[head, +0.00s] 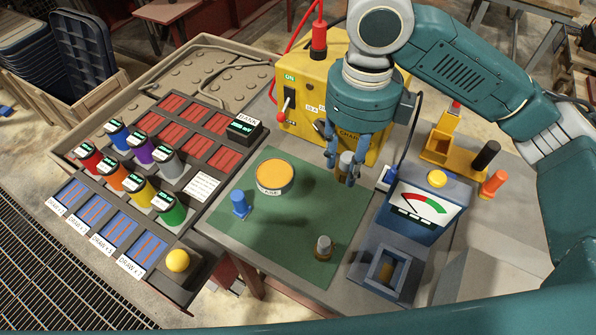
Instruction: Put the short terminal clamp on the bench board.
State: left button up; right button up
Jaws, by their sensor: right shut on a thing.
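My right gripper (342,172) comes down from the top right in the head view. It is shut on a grey cylindrical clamp (346,159), held above the back right part of the green bench board (297,213). The fingers hide part of this clamp, and I cannot tell its full length. Another grey-topped clamp (323,246) with a brownish base stands upright on the front right of the board. A blue piece (240,204) stands on the board's left side. My left gripper is not in view.
An orange-topped round button (274,175) sits on the board. A yellow charger box (300,108) stands behind, and a blue meter (422,208) stands to the right. A rack of coloured cylinders (137,190) is at left. The board's middle is clear.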

jog(key=shift+w+d+r+n, duration=0.1)
jog(key=shift+w+d+n, duration=0.1)
jog(key=shift+n, duration=0.1)
jog(key=f+p, duration=0.1)
jog(key=f, duration=1.8)
jog(key=shift+s+a+f+p, duration=0.1)
jog(key=shift+s+f+p, duration=0.15)
jog(key=shift+p, duration=0.15)
jog(key=shift+f, duration=0.15)
jog(key=o, duration=1.3)
jog(key=shift+o, duration=0.2)
notch_tip(320, 180, up, 12)
jog(key=b, duration=0.2)
jog(key=shift+r, duration=0.2)
jog(key=shift+f, duration=0.1)
